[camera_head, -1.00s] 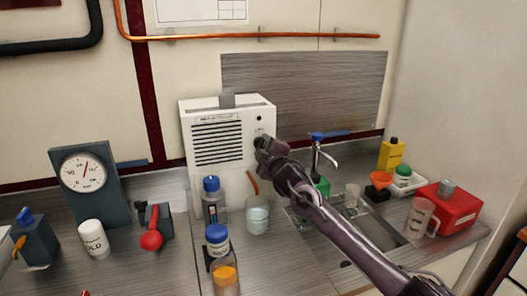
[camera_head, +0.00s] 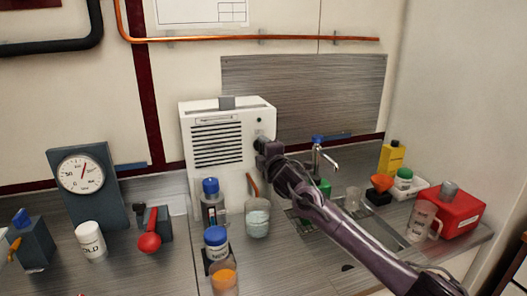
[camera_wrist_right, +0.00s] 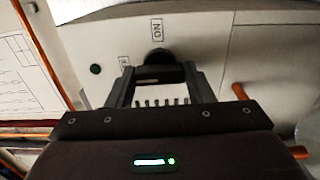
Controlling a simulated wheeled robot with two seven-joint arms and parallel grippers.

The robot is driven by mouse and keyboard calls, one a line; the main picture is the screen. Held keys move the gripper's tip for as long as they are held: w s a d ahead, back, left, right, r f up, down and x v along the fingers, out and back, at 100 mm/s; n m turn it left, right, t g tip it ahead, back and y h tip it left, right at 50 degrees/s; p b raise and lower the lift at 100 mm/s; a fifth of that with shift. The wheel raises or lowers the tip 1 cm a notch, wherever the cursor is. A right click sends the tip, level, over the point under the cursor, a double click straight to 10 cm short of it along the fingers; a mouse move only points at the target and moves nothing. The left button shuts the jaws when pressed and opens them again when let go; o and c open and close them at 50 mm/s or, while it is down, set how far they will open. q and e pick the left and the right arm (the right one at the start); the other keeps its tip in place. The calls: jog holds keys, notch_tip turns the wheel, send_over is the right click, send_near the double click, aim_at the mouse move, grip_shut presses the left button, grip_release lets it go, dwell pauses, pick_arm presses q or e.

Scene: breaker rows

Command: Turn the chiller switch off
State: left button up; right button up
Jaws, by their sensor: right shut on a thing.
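The chiller (camera_head: 227,180) is a white box with a slotted vent, standing on the bench against the wall. Its switch is hidden behind my right gripper (camera_head: 262,145) in the head view. In the right wrist view the switch (camera_wrist_right: 160,57) is a dark round knob between the fingertips, and my right gripper (camera_wrist_right: 160,75) is shut on it. An ON label (camera_wrist_right: 157,28) shows beside the knob, and another label (camera_wrist_right: 124,62) is partly covered. Which way the knob points is unclear. A small dark green lamp (camera_wrist_right: 96,69) is nearby. My left gripper is out of view.
Blue-capped bottles (camera_head: 212,203) and a beaker (camera_head: 257,218) stand close before the chiller. A gauge (camera_head: 82,172) and a red-knobbed device (camera_head: 150,242) are left. A sink tap (camera_head: 318,155) and red can (camera_head: 455,208) are right.

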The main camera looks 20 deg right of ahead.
jog(key=o, duration=1)
jog(key=s+b, duration=0.1)
jog(key=s, duration=0.6)
jog(key=shift+s+d+b, duration=0.15)
jog(key=shift+s+b, duration=0.2)
jog(key=shift+f, duration=0.1)
